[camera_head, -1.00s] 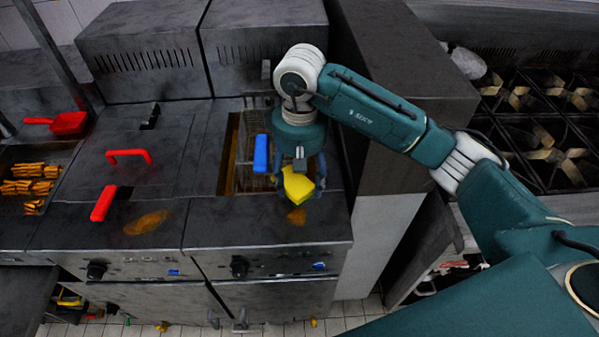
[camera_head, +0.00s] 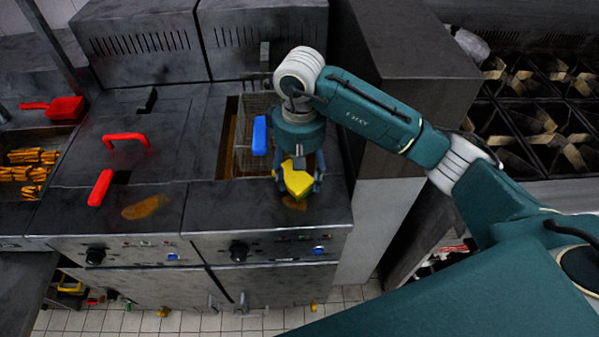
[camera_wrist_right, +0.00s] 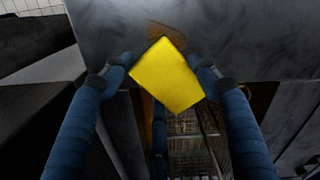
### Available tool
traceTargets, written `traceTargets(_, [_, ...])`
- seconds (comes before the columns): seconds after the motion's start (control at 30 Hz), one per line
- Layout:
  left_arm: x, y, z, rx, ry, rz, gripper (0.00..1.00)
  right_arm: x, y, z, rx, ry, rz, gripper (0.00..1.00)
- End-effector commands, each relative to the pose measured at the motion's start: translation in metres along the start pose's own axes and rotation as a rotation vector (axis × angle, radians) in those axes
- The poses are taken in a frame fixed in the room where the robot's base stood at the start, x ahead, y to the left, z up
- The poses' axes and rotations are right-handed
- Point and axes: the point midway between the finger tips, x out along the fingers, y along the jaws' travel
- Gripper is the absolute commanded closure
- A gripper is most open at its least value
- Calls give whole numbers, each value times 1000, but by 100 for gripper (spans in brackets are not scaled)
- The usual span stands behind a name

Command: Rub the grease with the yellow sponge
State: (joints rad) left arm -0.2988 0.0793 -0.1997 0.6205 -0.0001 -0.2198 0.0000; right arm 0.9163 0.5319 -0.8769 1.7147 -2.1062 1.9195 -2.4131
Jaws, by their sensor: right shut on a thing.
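The yellow sponge (camera_head: 298,182) is held in my right gripper (camera_head: 298,178), above the front ledge of the fryer. In the right wrist view the sponge (camera_wrist_right: 167,75) sits between the two blue fingertips of the right gripper (camera_wrist_right: 163,78), which is shut on it. A brown grease patch (camera_head: 293,203) lies on the ledge just below and in front of the sponge, partly hidden by it. That patch (camera_wrist_right: 170,35) shows behind the sponge in the wrist view. Another grease patch (camera_head: 146,207) lies on the ledge to the left. My left gripper is not in view.
An open fryer well with a wire basket and blue handle (camera_head: 260,136) is beside the gripper. Red handles (camera_head: 126,139) and a red scoop (camera_head: 66,109) are on the left. A tall dark cabinet (camera_head: 395,85) stands right of the fryer. The ledge between the grease patches is clear.

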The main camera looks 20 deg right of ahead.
Motion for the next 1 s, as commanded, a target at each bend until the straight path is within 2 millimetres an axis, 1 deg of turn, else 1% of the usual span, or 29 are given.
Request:
traceTargets(0.43, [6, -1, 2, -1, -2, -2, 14, 5, 0, 0, 0, 0, 0, 62])
traceTargets(0.53, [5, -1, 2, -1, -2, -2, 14, 4, -1, 1, -1, 0, 0, 62])
traceTargets(1.0, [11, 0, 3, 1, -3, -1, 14, 4, -16, 34, -1, -1, 1, 62])
